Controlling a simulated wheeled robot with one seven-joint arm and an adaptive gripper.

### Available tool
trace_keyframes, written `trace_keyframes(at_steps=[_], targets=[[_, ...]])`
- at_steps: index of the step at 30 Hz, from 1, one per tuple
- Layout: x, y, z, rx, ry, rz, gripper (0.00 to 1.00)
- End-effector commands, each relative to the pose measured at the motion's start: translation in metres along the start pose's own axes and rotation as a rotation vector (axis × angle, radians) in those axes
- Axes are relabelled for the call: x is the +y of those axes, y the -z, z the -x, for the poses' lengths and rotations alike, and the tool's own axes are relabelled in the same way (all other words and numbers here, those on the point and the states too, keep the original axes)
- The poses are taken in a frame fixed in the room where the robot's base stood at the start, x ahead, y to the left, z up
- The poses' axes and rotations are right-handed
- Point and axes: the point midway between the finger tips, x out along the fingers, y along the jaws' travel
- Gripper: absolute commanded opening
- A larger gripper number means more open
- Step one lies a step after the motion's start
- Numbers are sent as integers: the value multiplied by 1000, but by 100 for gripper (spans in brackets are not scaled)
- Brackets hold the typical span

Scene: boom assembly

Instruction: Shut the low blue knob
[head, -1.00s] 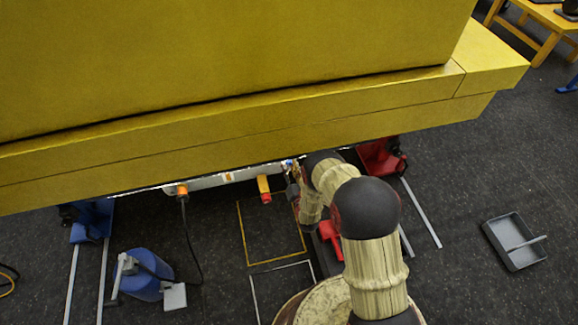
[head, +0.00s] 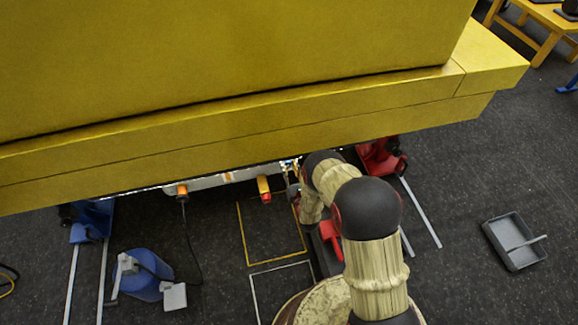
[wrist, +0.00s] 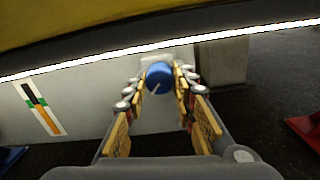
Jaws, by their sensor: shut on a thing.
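The blue knob (wrist: 159,75) is in the middle of the wrist view, on a pale panel (wrist: 85,108) below the yellow boom's lower edge. A thin pale line marks its face. My gripper (wrist: 160,82) points straight at it, with one finger on each side, and its fingertips are shut on the knob. In the head view my gripper (head: 291,180) is small and partly hidden by my arm, at the right end of the pale panel under the boom. The knob cannot be made out there.
The yellow boom (head: 240,70) hangs low over the panel. An orange-red handle (head: 264,189) sits left of my gripper. A blue stand (head: 92,220) and a red stand (head: 382,160) flank the area. A blue canister (head: 145,275) and a grey tray (head: 514,242) are on the floor.

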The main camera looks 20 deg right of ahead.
Motion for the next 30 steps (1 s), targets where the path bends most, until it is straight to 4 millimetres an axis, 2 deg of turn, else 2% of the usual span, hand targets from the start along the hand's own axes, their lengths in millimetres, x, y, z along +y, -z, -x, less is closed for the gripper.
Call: trace_keyframes(at_steps=[3,4,13,23,26,30], targets=[[0,2,1,3,-1,0,1],[0,2,1,3,-1,0,28],[0,1,0,1,0,-1,45],[0,0,2,1,0,-1,45],[0,1,9,2,0,-1,45],[0,1,31,4,1,-1,45]])
